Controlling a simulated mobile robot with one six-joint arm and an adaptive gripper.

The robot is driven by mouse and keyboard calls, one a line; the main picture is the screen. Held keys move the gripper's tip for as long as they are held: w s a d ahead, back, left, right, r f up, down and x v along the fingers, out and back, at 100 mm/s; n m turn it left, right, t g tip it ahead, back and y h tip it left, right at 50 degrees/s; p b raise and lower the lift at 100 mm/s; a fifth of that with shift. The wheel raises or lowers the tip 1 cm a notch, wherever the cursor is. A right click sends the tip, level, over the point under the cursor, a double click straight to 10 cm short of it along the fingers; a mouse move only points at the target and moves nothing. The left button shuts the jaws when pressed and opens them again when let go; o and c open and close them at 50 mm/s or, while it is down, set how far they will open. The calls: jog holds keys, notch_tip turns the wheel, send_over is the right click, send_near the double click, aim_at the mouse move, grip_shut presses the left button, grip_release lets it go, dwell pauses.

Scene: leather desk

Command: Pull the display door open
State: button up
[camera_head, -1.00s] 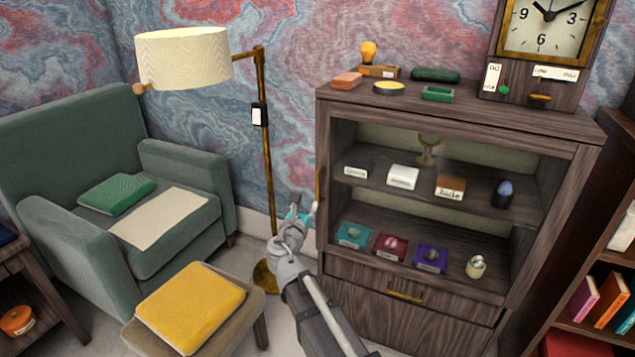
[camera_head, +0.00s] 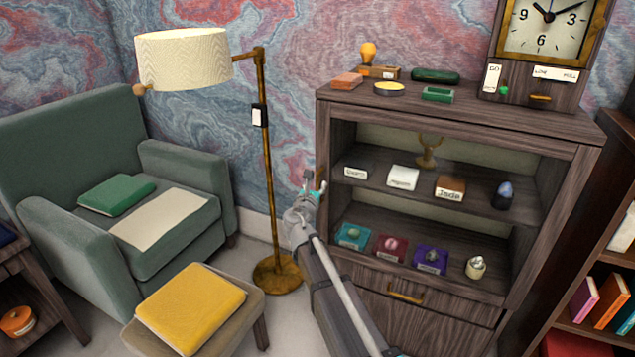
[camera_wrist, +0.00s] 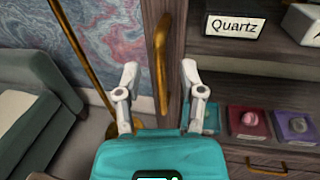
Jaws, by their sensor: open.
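The display door (camera_head: 324,135) is the framed front of a dark wooden cabinet, and its shelves show through it. The door looks closed. Its upright brass handle (camera_wrist: 161,64) is on the left edge of the frame; in the head view it is mostly hidden behind my gripper. My gripper (camera_head: 314,182) is at the cabinet's left front edge, close to the handle. In the wrist view my gripper (camera_wrist: 160,75) is open, with one finger on each side of the handle's line. Whether the fingers touch the handle cannot be told.
A brass floor lamp (camera_head: 268,160) stands just left of the cabinet. A yellow-topped stool (camera_head: 190,308) and a green armchair (camera_head: 110,150) are at the left. A drawer with a brass pull (camera_head: 405,297) is below the shelves. A bookcase (camera_head: 610,245) stands at the right.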

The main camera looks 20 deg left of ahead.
jog(key=shift+w+a, duration=0.25)
jog(key=shift+w, duration=1.05)
jog(key=shift+c, duration=0.2)
grip_shut()
